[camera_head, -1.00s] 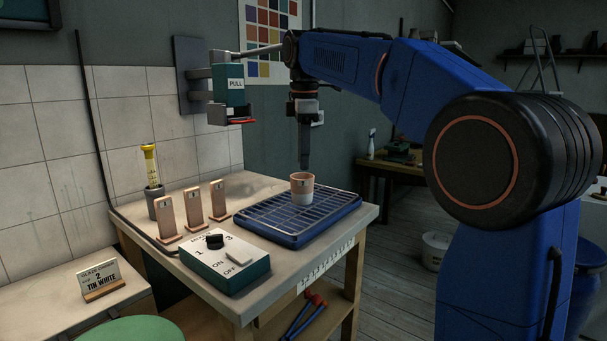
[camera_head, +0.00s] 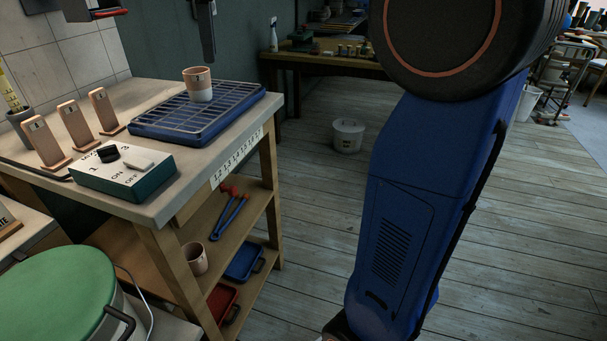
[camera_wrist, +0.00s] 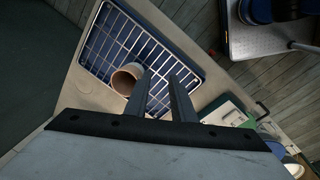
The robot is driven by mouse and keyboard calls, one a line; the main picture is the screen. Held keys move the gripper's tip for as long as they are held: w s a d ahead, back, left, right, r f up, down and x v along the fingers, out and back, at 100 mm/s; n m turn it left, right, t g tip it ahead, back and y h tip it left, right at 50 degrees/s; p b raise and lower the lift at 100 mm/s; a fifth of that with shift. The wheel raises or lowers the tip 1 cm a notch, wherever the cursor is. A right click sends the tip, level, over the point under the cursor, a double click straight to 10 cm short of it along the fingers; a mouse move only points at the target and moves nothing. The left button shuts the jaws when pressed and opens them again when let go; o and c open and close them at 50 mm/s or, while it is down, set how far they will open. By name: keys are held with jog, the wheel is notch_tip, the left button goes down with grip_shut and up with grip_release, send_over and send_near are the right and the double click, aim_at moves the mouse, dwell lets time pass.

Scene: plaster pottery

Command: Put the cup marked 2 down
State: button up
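A cup (camera_head: 198,86), terracotta above and pale below, stands upright on the wire rack of a blue tray (camera_head: 146,136). It bears a small dark mark that I cannot read for certain. My gripper (camera_head: 208,60) is just above and behind the cup's rim in the head view, its upper part cut off by the frame. In the wrist view, my gripper (camera_wrist: 161,73) has its two fingers apart with nothing between them. The cup (camera_wrist: 123,80) lies left of the fingers there, partly behind the left one, on the rack (camera_wrist: 103,41).
A switch box (camera_head: 122,172) and several upright tiles (camera_head: 75,125) stand left of the tray. A second cup (camera_head: 195,259) is on the lower shelf beside a blue tray (camera_head: 244,262) and a red one (camera_head: 222,302). A green-lidded drum (camera_head: 60,297) stands front left.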

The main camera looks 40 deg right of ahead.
jog(key=s+d+f+m+t, duration=0.1)
jog(key=s+f+m, duration=0.5)
jog(key=s+f, duration=0.8)
jog(key=s+d+f+m+t, duration=0.2)
jog(key=s+d+f+m, duration=0.2)
jog(key=s+f, duration=1)
notch_tip(320, 180, down, 3)
jog(key=m, duration=0.3)
jog(key=shift+d, duration=0.15)
jog(key=shift+s+r, duration=0.1)
